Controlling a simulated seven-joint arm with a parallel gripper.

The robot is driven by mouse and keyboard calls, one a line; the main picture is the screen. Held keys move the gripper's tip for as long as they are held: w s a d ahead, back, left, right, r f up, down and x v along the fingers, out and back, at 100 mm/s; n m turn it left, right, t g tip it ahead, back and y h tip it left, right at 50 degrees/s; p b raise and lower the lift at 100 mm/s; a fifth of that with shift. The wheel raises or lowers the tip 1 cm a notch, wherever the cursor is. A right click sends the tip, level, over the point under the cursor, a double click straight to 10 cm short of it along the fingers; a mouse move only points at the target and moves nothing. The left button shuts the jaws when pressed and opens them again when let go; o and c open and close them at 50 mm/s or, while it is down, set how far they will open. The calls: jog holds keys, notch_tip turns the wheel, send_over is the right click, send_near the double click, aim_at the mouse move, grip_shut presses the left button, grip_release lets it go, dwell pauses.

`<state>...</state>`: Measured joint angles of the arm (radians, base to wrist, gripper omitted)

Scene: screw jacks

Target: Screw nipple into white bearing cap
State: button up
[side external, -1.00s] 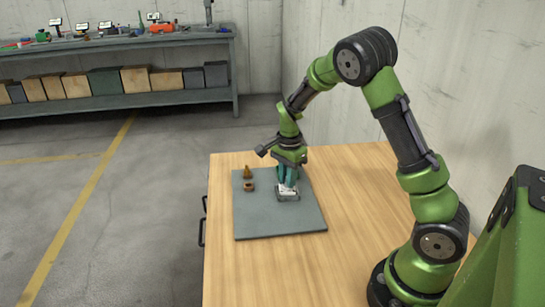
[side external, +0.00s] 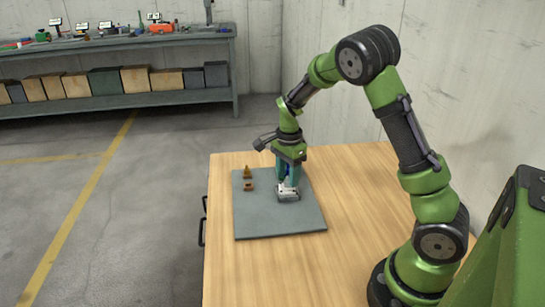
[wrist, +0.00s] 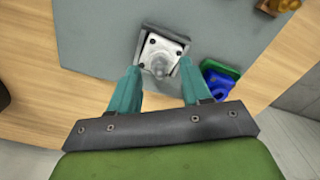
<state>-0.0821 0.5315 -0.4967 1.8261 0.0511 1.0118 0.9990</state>
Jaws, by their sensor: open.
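The white bearing cap (wrist: 166,43) sits on the grey mat, in a darker square holder. In the wrist view it lies just beyond my fingertips, with dark holes at its corners. A small grey nipple-like piece (wrist: 160,66) stands at its near side, between the fingertips. I cannot tell how deep it is seated. My gripper (side external: 288,181) is open above the cap, its teal fingers on either side. In the side view the cap (side external: 288,196) shows just below the fingers, and the nipple cannot be made out there.
A blue and green part (wrist: 219,78) lies close beside the right finger in the wrist view. Two brown-orange parts, one taller (side external: 247,172) and one lower (side external: 249,187), stand on the mat (side external: 270,222) to the left. The front of the mat is clear.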

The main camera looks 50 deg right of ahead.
notch_tip(320, 180, up, 15)
jog(key=s+a+r+n+t+y, duration=0.2)
jog(key=s+a+n+t, duration=0.5)
jog(key=s+a+n, duration=0.9)
jog(key=shift+r+n, duration=0.5)
jog(key=shift+r, duration=0.2)
